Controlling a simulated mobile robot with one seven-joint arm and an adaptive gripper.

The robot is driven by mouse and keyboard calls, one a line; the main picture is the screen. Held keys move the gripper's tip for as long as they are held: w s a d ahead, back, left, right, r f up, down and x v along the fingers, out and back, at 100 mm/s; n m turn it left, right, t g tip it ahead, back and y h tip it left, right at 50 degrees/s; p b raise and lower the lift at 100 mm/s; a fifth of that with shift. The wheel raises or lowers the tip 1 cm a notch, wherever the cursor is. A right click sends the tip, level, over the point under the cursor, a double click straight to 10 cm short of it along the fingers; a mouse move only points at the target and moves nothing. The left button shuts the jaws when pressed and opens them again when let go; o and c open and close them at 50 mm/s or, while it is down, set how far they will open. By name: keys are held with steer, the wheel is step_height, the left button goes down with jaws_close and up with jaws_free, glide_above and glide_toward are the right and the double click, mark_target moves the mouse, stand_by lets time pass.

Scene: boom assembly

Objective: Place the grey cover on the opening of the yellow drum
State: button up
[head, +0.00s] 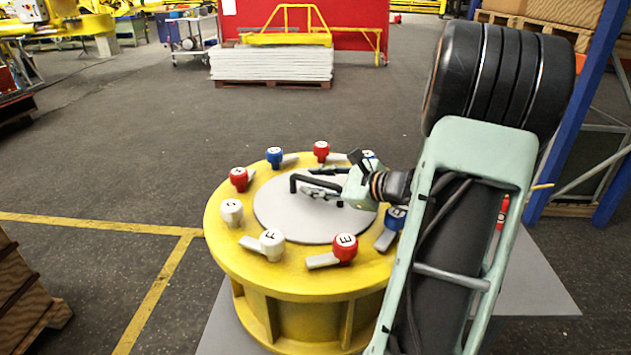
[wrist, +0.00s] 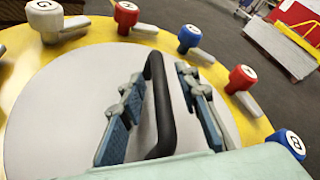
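The grey cover (head: 300,220) is a flat round disc lying over the opening in the top of the yellow drum (head: 250,278). It looks level inside the yellow rim, but I cannot tell if it is fully seated. A black bar handle (head: 294,184) stands up from it. In the wrist view the cover (wrist: 65,110) fills the middle. My gripper (wrist: 158,74) is open, with one blue-padded finger on each side of the handle (wrist: 160,105) and gaps visible. In the head view my gripper (head: 322,182) reaches in from the right, hiding part of the cover.
Several lettered red, blue and white knobs with grey levers ring the drum's rim, such as a red one (head: 345,246) and a white one (head: 272,243). A blue rack post (head: 585,110) stands at right.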

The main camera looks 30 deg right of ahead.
steer(key=shift+s, duration=0.1)
steer(key=v, duration=1.2)
steer(key=shift+p, duration=0.3)
